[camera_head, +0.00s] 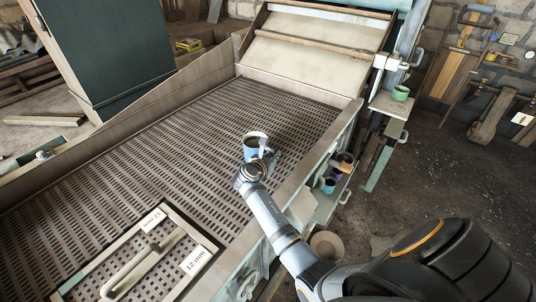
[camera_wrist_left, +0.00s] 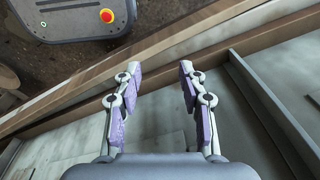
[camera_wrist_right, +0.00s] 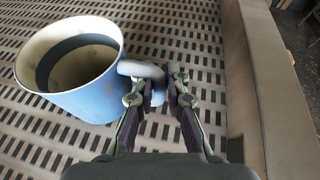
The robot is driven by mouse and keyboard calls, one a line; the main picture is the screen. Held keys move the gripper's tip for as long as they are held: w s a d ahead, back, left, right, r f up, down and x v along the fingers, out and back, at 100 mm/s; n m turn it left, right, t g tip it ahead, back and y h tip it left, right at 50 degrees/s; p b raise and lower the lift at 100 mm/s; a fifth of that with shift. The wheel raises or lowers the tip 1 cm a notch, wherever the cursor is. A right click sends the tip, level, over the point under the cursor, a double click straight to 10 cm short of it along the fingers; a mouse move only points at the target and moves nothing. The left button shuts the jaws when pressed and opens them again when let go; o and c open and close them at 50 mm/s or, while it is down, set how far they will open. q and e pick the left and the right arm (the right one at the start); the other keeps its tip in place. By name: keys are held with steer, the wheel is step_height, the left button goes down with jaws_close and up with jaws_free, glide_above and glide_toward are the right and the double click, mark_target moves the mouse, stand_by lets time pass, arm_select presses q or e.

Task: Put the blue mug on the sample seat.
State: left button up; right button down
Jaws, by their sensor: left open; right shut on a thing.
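The blue mug (camera_head: 251,152) is over the slotted screen deck, roughly upright, with its open rim upward. It also shows large at the left of the right wrist view (camera_wrist_right: 88,92), with a dark band inside. My right gripper (camera_wrist_right: 158,88) is shut on the mug's handle, on the mug's right side. In the head view this gripper (camera_head: 264,163) partly covers the mug. I cannot tell whether the mug's base touches the deck. My left gripper (camera_wrist_left: 158,78) is open and empty above a wooden-edged ledge. I cannot tell for sure which surface is the sample seat.
A frame with a handle and a "12 mm" label (camera_head: 200,258) lies on the slotted deck (camera_head: 150,130). A green mug (camera_head: 400,93) stands on a small side shelf (camera_head: 386,104). Other mugs (camera_head: 328,185) sit on a lower rack beside the deck's right wall. The deck's middle is clear.

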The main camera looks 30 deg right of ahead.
steer(key=shift+r, duration=0.25)
steer(key=shift+w+r+b, duration=0.15)
steer(key=shift+r+b, duration=0.5)
steer(key=shift+b, duration=0.1)
steer(key=s+d+r+b, duration=0.3)
steer(key=s+d+r, duration=0.6)
steer(key=s+r, duration=0.1)
steer(key=shift+s+d+r, duration=0.25)
steer(key=shift+r, duration=0.2)
steer(key=shift+f, duration=0.1)
